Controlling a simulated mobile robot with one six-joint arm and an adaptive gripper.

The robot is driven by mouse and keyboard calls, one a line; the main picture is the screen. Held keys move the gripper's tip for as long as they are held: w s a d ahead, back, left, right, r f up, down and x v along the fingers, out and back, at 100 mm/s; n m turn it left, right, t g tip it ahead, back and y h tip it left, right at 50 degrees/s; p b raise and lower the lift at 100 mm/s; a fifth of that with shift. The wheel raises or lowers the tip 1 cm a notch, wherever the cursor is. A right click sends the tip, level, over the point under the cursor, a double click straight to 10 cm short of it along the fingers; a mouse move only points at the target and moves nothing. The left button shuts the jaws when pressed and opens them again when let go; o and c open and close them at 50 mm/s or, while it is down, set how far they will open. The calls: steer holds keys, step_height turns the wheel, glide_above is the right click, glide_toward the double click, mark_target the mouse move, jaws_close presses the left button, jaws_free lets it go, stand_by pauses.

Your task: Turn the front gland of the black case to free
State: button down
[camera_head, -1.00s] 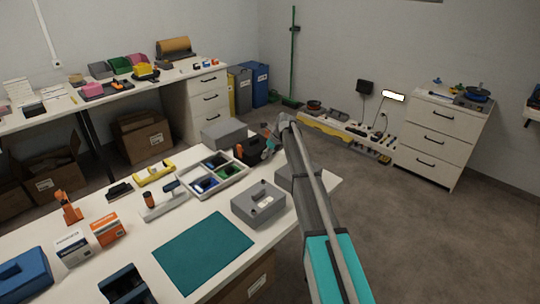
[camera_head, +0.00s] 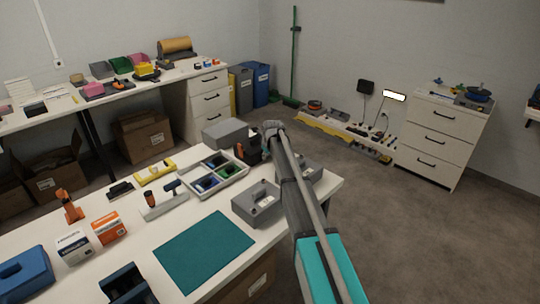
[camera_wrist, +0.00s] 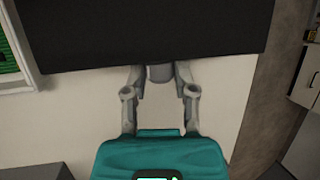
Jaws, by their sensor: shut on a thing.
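The black case (camera_head: 245,149) stands near the far right part of the white worktable, partly hidden by my arm. In the wrist view the black case (camera_wrist: 150,32) fills the top as a dark block. Its front gland (camera_wrist: 160,74), a short grey cylinder, sticks out from the near face. My gripper (camera_wrist: 160,72) has its two grey fingers on either side of the gland and is shut on it. The fingertips reach close to the case edge and are partly hidden. The gland's marking or turn position cannot be read.
A divided tray (camera_head: 234,183) with blue and green parts lies left of the case. A grey box (camera_head: 225,131) stands behind it. A teal mat (camera_head: 203,252) lies clear at the table front.

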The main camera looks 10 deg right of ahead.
steer(key=shift+s+a+f+n+t+h+b, duration=0.15)
steer(key=shift+f+n+t+h+b, duration=0.15)
steer(key=shift+t+h+b, duration=0.6)
steer(key=t+h+b, duration=0.1)
steer(key=h+b, duration=0.1)
steer(key=b, duration=0.1)
steer(key=shift+a+f+n+t+h, duration=0.1)
steer(key=shift+f+n+t+h, duration=0.05)
steer(key=shift+n+t+h, duration=0.25)
steer(key=shift+n+t+h+b, duration=0.3)
steer(key=shift+t+h+b, duration=0.4)
steer(key=shift+b, duration=0.45)
steer(key=shift+r+t+h+b, duration=0.2)
steer(key=shift+t+h+b, duration=0.1)
steer(key=c, duration=0.5)
jaws_free()
steer(key=shift+f, duration=0.1)
steer(key=shift+o, duration=0.4)
